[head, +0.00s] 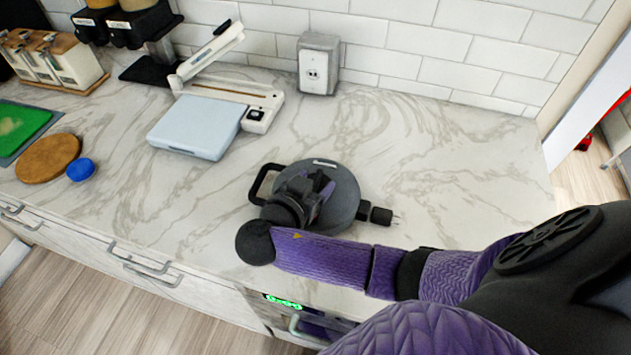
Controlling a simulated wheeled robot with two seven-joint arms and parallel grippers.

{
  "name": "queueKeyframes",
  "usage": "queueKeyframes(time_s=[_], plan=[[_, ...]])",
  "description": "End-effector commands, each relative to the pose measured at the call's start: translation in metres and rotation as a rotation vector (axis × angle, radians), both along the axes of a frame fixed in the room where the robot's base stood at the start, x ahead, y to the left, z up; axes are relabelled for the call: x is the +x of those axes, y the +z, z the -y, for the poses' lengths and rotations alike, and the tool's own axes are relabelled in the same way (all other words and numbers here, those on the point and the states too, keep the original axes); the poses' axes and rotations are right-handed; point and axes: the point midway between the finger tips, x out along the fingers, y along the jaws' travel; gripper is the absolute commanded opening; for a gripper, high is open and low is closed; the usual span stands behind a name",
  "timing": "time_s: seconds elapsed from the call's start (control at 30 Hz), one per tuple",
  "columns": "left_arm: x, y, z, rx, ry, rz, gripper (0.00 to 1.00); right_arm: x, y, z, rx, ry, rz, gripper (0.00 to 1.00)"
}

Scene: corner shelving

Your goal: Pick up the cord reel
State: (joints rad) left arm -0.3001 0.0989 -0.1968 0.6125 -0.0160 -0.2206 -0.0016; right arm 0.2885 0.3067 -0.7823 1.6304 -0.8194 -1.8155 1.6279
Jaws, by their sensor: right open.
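The cord reel (343,190) is a dark grey round disc lying on the marble counter, with a black loop handle (262,182) at its left and a black plug (378,215) with metal prongs at its right. My right gripper (318,182) is above the reel's left-middle part, fingers pointing toward the back, open. It hides part of the reel. I cannot tell whether the fingers touch it. My left gripper is not in view.
A white slicer-like device (210,122) stands behind left. An outlet box (318,65) is against the tiled wall. A round wooden board (48,158), blue lid (80,169) and green board (18,125) lie at the left. The counter's right side (470,170) is clear.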

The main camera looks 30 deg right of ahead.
Motion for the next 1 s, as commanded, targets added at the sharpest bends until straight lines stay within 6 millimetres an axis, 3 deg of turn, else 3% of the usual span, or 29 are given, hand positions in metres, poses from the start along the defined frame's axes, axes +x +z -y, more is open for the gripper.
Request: queueKeyframes(time_s=[0.13,0.4,0.47,1.0], plan=[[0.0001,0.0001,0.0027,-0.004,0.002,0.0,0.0,-0.0002,0.0002,-0.0003,0.001,0.0,0.0,0.67],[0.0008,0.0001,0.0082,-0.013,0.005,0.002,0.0,-0.0003,0.0001,-0.0006,0.001,0.0,0.0,0.1],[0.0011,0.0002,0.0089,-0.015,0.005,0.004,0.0,-0.0004,0.0002,-0.0007,0.001,0.0,0.0,0.0],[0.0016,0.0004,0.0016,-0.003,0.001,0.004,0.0,-0.0004,0.0002,-0.0005,0.0,-0.001,0.0,0.0]])
